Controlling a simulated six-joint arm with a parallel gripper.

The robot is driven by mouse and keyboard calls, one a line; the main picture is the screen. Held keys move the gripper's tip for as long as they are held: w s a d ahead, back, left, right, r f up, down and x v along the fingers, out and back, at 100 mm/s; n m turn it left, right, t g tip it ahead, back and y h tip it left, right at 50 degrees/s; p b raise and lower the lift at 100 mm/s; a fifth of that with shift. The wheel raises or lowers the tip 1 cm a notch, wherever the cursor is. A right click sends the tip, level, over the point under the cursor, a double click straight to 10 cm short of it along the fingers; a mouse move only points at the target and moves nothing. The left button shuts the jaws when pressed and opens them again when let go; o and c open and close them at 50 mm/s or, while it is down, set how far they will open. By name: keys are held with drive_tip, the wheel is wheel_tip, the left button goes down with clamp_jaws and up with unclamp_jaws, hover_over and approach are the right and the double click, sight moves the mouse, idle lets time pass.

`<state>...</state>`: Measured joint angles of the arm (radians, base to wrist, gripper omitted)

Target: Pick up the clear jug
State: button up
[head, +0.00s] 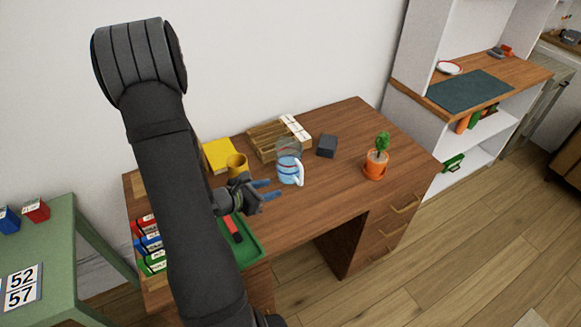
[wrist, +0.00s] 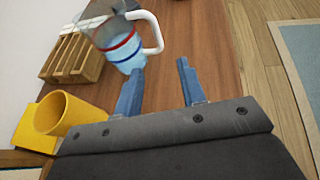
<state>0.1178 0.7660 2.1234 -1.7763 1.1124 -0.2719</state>
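The clear jug (head: 290,169) stands upright on the wooden desk (head: 335,185). It has red and blue bands, bluish contents and a white handle on its right side. In the wrist view the jug (wrist: 122,50) is at the top, just beyond the fingertips, with its handle (wrist: 153,33) toward the right. My gripper (head: 272,189) is beside the jug on its near left side. In the wrist view my gripper (wrist: 160,68) has its two blue fingers apart with nothing between them. I cannot tell whether the left finger touches the jug.
A yellow mug (head: 237,165) stands close to the left of my gripper. A wooden rack (head: 265,140) is behind the jug, with a dark block (head: 327,146) to its right. A potted plant (head: 376,165) stands further right. A green tray (head: 247,250) lies in front. Desk between jug and plant is clear.

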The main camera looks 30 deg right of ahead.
sight(301, 185)
drive_tip(key=x, duration=1.5)
drive_tip(key=shift+w+a, duration=0.15)
drive_tip(key=shift+w, duration=0.1)
clamp_jaws()
